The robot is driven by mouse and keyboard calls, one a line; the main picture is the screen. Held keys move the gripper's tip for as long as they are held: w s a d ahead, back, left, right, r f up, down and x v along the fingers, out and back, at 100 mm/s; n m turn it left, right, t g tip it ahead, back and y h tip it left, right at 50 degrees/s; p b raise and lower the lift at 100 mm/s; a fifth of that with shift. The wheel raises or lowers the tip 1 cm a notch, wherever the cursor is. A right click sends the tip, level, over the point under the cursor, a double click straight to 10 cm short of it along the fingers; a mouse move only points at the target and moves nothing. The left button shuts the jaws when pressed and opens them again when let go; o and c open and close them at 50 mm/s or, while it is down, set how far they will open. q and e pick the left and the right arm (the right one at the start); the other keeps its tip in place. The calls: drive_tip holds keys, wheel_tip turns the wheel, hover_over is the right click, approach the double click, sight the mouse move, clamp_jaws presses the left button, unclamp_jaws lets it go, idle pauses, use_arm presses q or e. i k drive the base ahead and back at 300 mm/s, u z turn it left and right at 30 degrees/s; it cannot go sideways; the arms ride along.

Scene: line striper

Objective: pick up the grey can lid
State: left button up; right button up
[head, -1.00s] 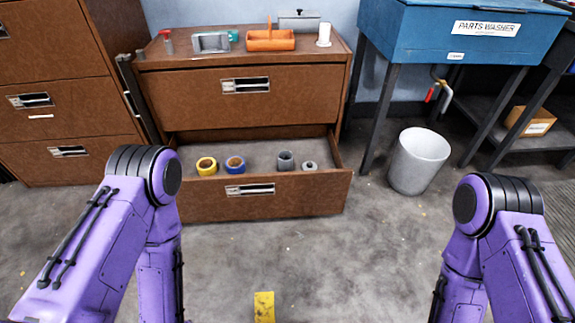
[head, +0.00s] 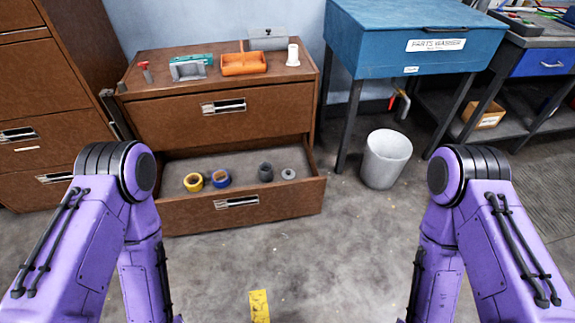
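A small grey disc with a knob in its middle, which looks like the can lid (head: 288,174), lies in the open bottom drawer (head: 240,214) at its right end. A dark grey can (head: 265,172) stands just left of it, apart from it. Both of my purple arms are in view at the left and right, bent downward. Neither gripper shows; both are below the frame. The drawer is well ahead of my arms.
A yellow tape roll (head: 193,182) and a blue tape roll (head: 221,178) are in the drawer's left half. An orange tray (head: 244,64) sits on the cabinet top. A white bin (head: 386,159) stands right of the drawer. The floor before the drawer is clear.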

sight(289, 174)
drive_tip(key=z, duration=0.5)
drive_tip(key=k, duration=0.6)
drive_tip(key=z, duration=0.95)
drive_tip(key=i, duration=1.7)
drive_tip(key=u, duration=1.4)
drive_tip(key=i, duration=0.4)
drive_tip(key=u, duration=0.3)
